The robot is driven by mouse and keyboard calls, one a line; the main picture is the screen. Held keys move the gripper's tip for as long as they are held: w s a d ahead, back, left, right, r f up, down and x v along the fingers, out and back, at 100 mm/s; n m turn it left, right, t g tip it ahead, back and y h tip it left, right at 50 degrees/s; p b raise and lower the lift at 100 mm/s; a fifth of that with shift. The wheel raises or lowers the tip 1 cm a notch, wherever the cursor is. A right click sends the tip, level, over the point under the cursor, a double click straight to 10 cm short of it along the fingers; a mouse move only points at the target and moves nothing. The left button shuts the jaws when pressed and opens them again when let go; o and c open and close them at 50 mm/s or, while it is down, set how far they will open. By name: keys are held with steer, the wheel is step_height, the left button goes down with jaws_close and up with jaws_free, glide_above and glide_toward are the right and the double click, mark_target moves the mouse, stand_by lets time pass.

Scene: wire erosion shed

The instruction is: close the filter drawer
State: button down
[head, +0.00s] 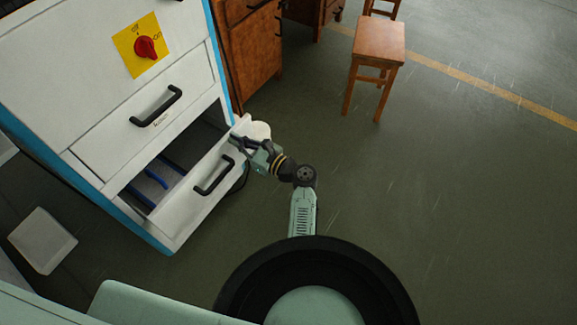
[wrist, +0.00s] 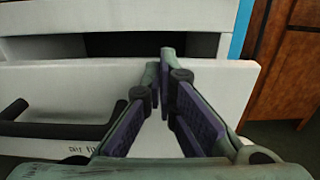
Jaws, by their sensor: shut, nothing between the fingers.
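The open lower drawer (head: 184,220) sticks out of the white cabinet in the head view, with blue-edged things inside and a black handle (head: 214,176) on its front. Its pale front (wrist: 230,92) fills the middle of the wrist view, with a dark gap behind its top edge. Small lettering below the handle (wrist: 55,128) is too blurred to read surely. My gripper (head: 236,141) is shut and empty at the right end of the drawer front. In the wrist view its fingertips (wrist: 161,62) meet before the front's upper edge; contact cannot be told.
A closed drawer (head: 110,150) with a black handle is above, and a red switch (head: 146,47) on a yellow plate above that. A brown wooden cabinet (head: 250,60) stands beside the machine. A wooden chair (head: 378,45) stands farther right. The floor right of my arm is clear.

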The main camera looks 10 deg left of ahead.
steer(key=x, duration=0.9)
steer(key=shift+b, duration=0.3)
steer(key=shift+f, duration=0.1)
